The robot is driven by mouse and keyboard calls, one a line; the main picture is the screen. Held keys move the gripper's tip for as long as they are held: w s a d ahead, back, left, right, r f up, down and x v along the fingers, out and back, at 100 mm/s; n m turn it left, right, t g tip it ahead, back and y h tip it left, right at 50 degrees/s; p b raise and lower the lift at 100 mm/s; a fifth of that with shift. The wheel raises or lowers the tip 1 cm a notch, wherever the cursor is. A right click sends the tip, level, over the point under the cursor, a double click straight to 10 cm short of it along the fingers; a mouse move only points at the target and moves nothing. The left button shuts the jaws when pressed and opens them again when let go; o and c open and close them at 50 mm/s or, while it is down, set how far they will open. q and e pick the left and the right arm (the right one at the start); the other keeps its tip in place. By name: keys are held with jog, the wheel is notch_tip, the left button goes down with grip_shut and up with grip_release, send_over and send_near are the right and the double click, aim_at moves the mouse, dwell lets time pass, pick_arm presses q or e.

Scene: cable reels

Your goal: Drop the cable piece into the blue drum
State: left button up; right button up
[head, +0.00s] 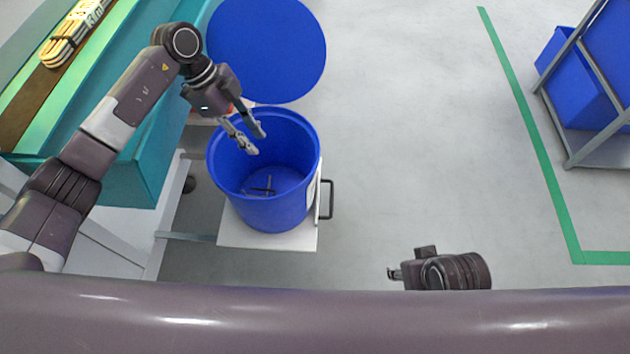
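The blue drum (267,212) stands open on a white platform, with its round blue lid (268,48) raised behind it. My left gripper (257,142) is over the drum's mouth, fingers pointing down into it. Its two fingers are apart and I see nothing between them. A small dark shape (264,190) lies on the drum's floor; I cannot tell whether it is the cable piece. My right gripper (393,274) is low in the view, well right of the drum, seen small and partly side-on, so its opening is unclear.
A teal workbench (150,150) is at the left, with a bundled cable coil (75,32) on its brown strip. The white platform (268,240) has a dark handle (328,200). A grey rack (590,150) with blue bins is far right. The floor between is clear.

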pick_arm(q)
notch_tip(320, 180, up, 10)
dwell(0.6)
dwell(0.4)
